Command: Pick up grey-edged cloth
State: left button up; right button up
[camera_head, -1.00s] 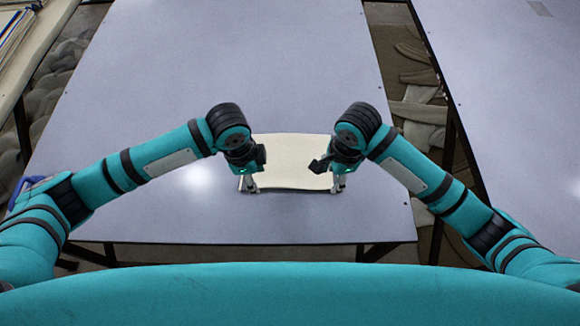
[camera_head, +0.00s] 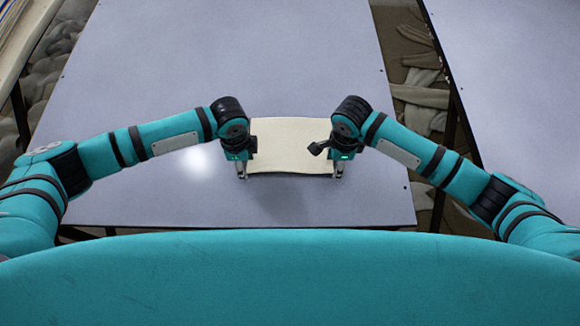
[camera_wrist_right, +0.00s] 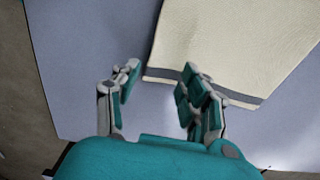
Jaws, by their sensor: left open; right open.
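The cream cloth (camera_head: 290,140) lies spread on the grey table between my two grippers. Its grey band (camera_wrist_right: 238,97) shows along the near edge in the right wrist view. My left gripper (camera_head: 241,175) is open at the cloth's near left corner. My right gripper (camera_head: 337,172) is open at the near right corner. In the right wrist view, my right gripper (camera_wrist_right: 160,88) has its fingers apart, with a cloth corner appearing between them; one finger overlaps the band. I cannot tell whether either gripper touches the cloth. My wrists hide parts of the cloth's sides.
The table (camera_head: 230,50) is clear beyond the cloth and to both sides. Its front edge is close in front of my body. A second grey table (camera_head: 520,90) stands at the right, across a gap with rubble-like clutter on the floor (camera_head: 420,90).

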pick_arm(q)
jog(key=shift+f+b, duration=0.65)
pick_arm(e)
jog(key=shift+f, duration=0.6)
pick_arm(q)
jog(key=shift+r, duration=0.15)
pick_arm(e)
jog(key=shift+r, duration=0.1)
jog(key=shift+f, duration=0.2)
pick_arm(q)
jog(key=c, duration=0.9)
pick_arm(e)
jog(key=shift+s+f, duration=0.1)
jog(key=shift+s, duration=0.05)
grip_shut()
pick_arm(q)
jog(key=shift+s, duration=0.1)
grip_shut()
pick_arm(e)
jog(key=shift+f, duration=0.15)
jog(key=shift+d, duration=0.1)
